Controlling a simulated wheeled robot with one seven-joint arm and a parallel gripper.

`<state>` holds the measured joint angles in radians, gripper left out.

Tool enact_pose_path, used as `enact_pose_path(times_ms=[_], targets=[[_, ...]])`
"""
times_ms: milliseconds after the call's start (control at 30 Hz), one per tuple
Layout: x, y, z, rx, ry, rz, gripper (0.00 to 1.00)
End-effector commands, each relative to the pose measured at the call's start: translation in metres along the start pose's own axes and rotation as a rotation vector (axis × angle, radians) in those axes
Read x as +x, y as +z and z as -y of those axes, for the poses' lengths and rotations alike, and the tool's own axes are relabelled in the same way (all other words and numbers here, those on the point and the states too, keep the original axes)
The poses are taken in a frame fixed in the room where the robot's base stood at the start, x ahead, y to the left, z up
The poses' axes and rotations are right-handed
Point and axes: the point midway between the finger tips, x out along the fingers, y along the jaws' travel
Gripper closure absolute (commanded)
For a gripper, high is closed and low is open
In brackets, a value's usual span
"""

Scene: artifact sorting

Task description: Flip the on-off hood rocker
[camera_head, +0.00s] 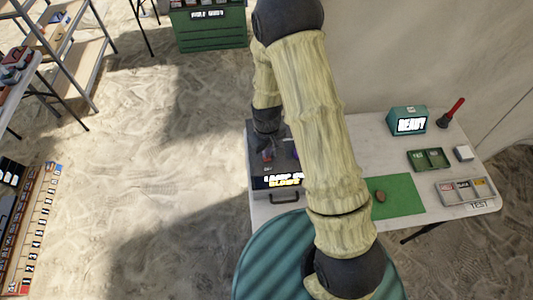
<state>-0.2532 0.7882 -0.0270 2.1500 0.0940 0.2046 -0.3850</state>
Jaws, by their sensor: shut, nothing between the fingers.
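The hood (290,163) is a dark box at the left end of the white table, with a lit sign along its front and a handle below. Small red and blue spots show on it near my fingertips, but I cannot make out the rocker or its position. My gripper (266,150) points down at the hood's left part, shut and empty. I cannot tell whether its fingertips touch anything. My arm covers the right side of the hood.
The white table (440,160) carries a teal box with a lit READY sign (408,121), a green mat (400,195) with a brown lump (380,197), a green tray (429,160), a grey sectioned tray (465,190) and a red-handled tool (452,112).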

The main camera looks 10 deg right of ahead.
Motion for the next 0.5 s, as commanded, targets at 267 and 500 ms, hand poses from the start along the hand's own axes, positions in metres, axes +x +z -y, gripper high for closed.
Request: enact_pose_path(times_ms=[267,500], targets=[[0.004,-0.0001,0.0,0.0,0.0,0.0,1.0],[0.0068,-0.0001,0.0,0.0,0.0,0.0,1.0]])
